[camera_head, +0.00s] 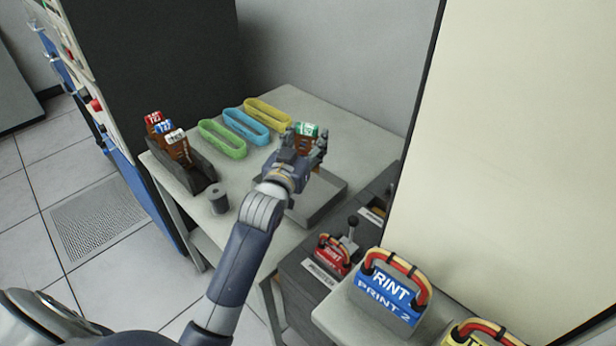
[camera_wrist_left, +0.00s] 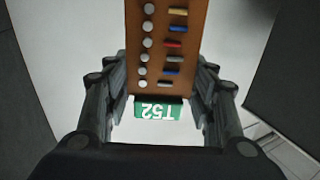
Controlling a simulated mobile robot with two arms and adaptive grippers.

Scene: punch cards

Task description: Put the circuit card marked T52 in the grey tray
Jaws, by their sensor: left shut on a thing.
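My left gripper (camera_head: 298,160) is shut on a brown circuit card with a green label (camera_head: 306,130). In the left wrist view the label reads T52 (camera_wrist_left: 158,111), upside down, and the card's brown board (camera_wrist_left: 157,50) carries rows of coloured parts and silver dots. The left gripper's fingers (camera_wrist_left: 159,90) press on both sides of the card. The card is held above the table, over or close to the tray's far side. My right gripper is not in view.
A dark rack (camera_head: 196,175) at the table's left holds cards with red, blue and white labels. Green (camera_head: 222,138), blue (camera_head: 245,126) and yellow (camera_head: 268,116) open holders lie behind. A grey spool (camera_head: 218,200) stands in front. A red PRINT module (camera_head: 333,254) and a blue one (camera_head: 387,299) are at right.

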